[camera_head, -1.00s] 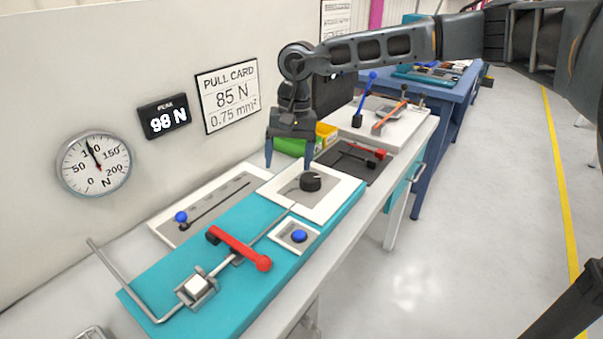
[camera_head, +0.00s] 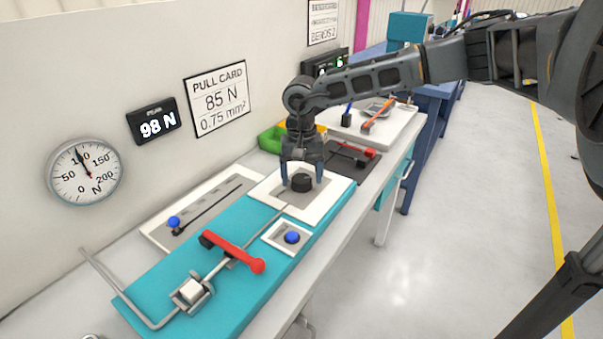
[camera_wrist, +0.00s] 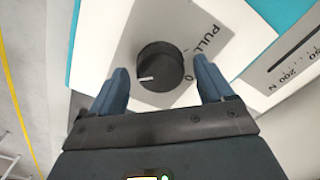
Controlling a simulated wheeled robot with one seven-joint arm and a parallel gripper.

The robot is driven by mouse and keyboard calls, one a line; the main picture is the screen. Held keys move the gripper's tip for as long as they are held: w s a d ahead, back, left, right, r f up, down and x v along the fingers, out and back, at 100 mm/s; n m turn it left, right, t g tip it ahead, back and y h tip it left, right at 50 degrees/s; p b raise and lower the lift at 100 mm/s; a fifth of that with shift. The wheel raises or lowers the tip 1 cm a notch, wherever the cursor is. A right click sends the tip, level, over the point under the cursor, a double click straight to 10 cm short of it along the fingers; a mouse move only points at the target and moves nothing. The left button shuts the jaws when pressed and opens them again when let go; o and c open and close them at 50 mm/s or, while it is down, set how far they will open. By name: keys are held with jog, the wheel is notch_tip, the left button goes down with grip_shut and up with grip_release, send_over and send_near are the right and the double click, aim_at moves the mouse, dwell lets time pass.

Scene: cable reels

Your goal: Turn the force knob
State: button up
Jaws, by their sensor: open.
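The force knob (camera_head: 302,182) is a black round knob on a white and grey plate (camera_head: 340,190) at the far end of the teal board. In the wrist view the knob (camera_wrist: 160,66) shows a white pointer mark at its lower left, with "PULL" and "0" printed beside it. My gripper (camera_head: 302,178) is open and points down at the knob. In the wrist view the blue fingers of my gripper (camera_wrist: 163,85) stand left and right of the knob's lower part, with gaps on both sides. I cannot tell the finger height exactly.
The teal board (camera_head: 150,285) also carries a red-handled lever (camera_head: 233,252) and a blue button (camera_head: 292,237). A slider with a blue ball (camera_head: 174,222) lies behind. A dial gauge (camera_head: 86,172), a 98 N display (camera_head: 152,122) and an 85 N pull card (camera_head: 217,98) are on the wall.

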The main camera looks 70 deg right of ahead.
jog(key=c, duration=1)
jog(key=shift+c, duration=0.2)
jog(key=m+b, duration=0.2)
jog(key=m, duration=0.1)
jog(key=shift+f, duration=0.1)
jog(key=m+b, duration=0.2)
jog(key=m, duration=0.1)
jog(key=shift+m+b, duration=0.3)
jog(key=shift+m, duration=0.1)
jog(key=m+b, duration=0.2)
jog(key=m, duration=0.1)
jog(key=shift+m+b, duration=0.8)
jog(key=shift+m, duration=1.1)
